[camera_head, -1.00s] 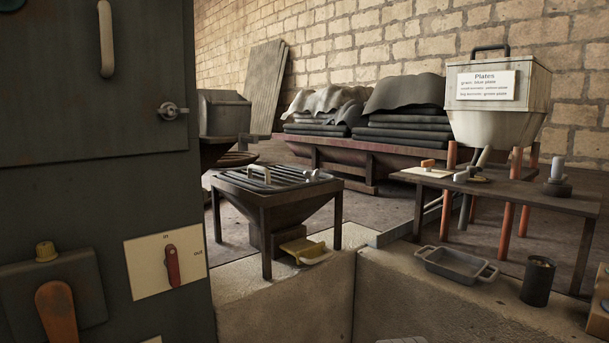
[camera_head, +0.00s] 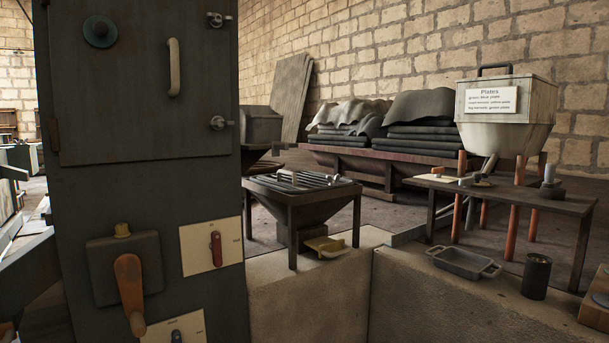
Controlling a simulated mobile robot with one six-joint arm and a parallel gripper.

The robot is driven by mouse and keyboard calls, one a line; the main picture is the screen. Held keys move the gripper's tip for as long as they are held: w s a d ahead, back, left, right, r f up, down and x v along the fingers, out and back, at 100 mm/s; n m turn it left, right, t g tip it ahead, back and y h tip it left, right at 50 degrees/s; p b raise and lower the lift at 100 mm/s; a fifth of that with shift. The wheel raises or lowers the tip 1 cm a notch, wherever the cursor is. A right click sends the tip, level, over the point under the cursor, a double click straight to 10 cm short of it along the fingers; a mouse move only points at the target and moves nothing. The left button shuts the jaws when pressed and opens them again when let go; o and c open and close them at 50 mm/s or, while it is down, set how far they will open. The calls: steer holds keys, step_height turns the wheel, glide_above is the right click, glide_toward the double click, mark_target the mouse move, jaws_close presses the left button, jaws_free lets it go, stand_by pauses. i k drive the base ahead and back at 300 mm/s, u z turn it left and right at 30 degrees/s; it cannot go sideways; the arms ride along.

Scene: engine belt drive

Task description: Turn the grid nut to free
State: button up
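A dark hopper stand (camera_head: 274,208) on legs stands on the floor right of the cabinet, with a barred metal grid (camera_head: 312,180) on its top. A light handle-like part sits at the grid's far edge. I cannot make out the grid nut or its setting at this size. My gripper is not in view.
A tall dark cabinet (camera_head: 140,195) with an orange lever (camera_head: 131,290) and a red switch (camera_head: 216,247) fills the left. A low wall (camera_head: 310,305) stands in front of the hopper. A bench (camera_head: 560,205) at right stands by a Plates bin (camera_head: 500,130). A metal tray (camera_head: 463,263) and dark cup (camera_head: 536,277) sit on the low wall.

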mark_target(334, 181)
steer(key=i, duration=0.85)
steer(key=z, duration=0.05)
